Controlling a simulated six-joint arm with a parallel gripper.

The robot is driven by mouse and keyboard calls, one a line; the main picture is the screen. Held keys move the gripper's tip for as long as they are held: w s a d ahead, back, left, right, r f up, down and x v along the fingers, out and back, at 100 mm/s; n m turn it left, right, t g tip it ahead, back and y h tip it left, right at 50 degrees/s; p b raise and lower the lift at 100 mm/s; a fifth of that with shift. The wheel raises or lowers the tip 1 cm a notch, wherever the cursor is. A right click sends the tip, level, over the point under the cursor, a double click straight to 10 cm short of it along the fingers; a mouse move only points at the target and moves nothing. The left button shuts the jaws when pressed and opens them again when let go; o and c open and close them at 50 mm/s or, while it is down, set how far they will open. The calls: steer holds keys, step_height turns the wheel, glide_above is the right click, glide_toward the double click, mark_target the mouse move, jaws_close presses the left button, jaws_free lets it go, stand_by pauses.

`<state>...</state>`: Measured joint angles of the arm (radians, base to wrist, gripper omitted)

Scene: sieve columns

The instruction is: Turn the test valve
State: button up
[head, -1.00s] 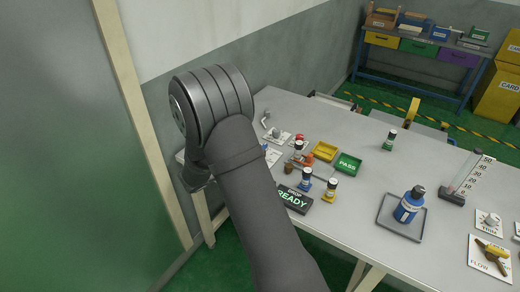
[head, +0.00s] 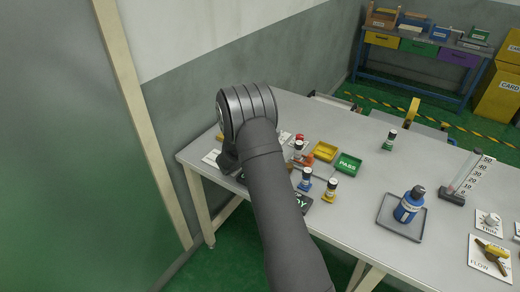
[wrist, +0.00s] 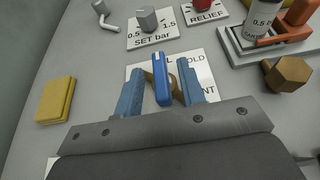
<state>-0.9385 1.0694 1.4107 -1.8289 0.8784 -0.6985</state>
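In the head view my own arm hides the valve and the fingers.
A grey SET bar knob (wrist: 147,19) and a red RELIEF knob (wrist: 204,5) sit beyond the valve. A yellow block (wrist: 55,99) lies to the left. A brass hex piece (wrist: 287,74) and a stand with a bottle (wrist: 263,25) are on the right.

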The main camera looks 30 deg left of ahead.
jaws_close()
steer(key=shift+a+m+h, duration=0.1)
steer(key=shift+m+h, duration=0.3)
steer(key=shift+h, duration=0.1)
steer(key=m+h, duration=0.2)
steer(key=m+g+h, duration=0.1)
steer(key=h, duration=0.1)
steer(key=shift+a+m, duration=0.25)
steer(key=shift+m, duration=0.05)
steer(key=shift+w+a+m+g+h, duration=0.1)
steer(key=shift+w+m+g+h, duration=0.05)
steer(key=shift+m+g+h, duration=0.8)
steer(key=shift+w+a+m+g+h, duration=0.1)
steer(key=shift+m+g+h, duration=0.45)
steer(key=shift+m+h, duration=0.7)
jaws_free()
